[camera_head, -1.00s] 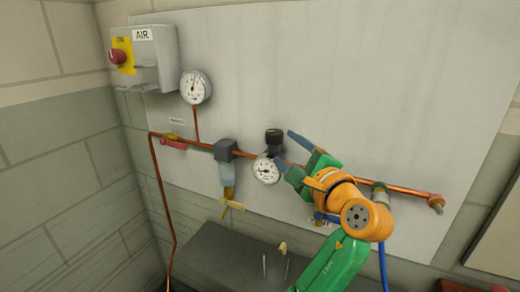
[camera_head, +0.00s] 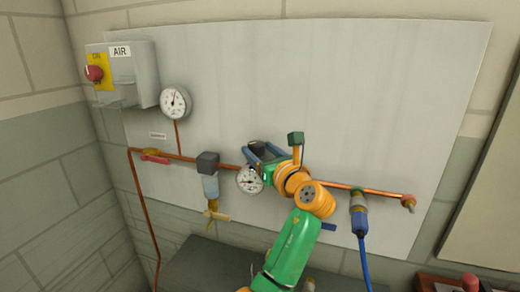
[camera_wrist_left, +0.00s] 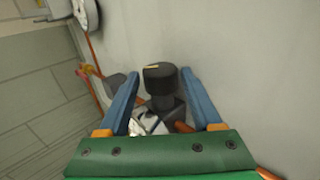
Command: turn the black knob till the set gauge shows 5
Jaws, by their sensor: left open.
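The black knob (camera_head: 259,147) tops the dark regulator on the copper pipe. It also shows in the left wrist view (camera_wrist_left: 160,78), with a small yellowish mark on top. The small white gauge (camera_head: 249,180) sits just below the knob; its reading is too small to tell. In the wrist view it is mostly hidden by the regulator and my gripper. My left gripper (camera_head: 264,153) is open, with its blue fingers on either side of the knob. In the wrist view a gap shows between the knob and each finger. My right gripper is not in view.
A second gauge (camera_head: 175,102) stands on a riser at left, below the grey AIR box (camera_head: 130,75) with its red knob. A filter bowl (camera_head: 210,187) hangs left of the small gauge. A blue hose (camera_head: 363,250) hangs at right. The upper panel is clear.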

